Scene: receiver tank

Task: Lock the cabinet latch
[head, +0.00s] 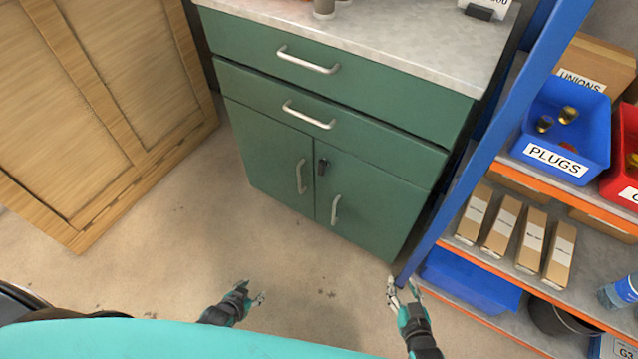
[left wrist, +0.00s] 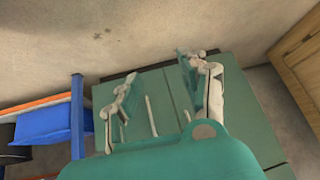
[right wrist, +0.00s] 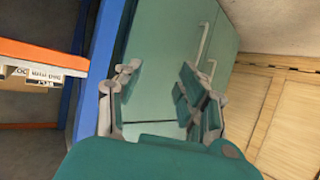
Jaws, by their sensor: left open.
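The green cabinet (head: 300,120) stands ahead with two drawers above two closed doors. My right gripper (head: 404,288) is open and empty near the cabinet's lower right corner and the blue shelf post. Its fingers (right wrist: 160,75) are apart in the right wrist view.
A blue shelf post (head: 490,140) and shelves with a blue plugs bin (head: 565,125) and small cartons (head: 530,240) stand close on the right. A wooden crate (head: 90,110) stands at left. Bare floor (head: 230,230) lies before the cabinet. The doors have vertical handles.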

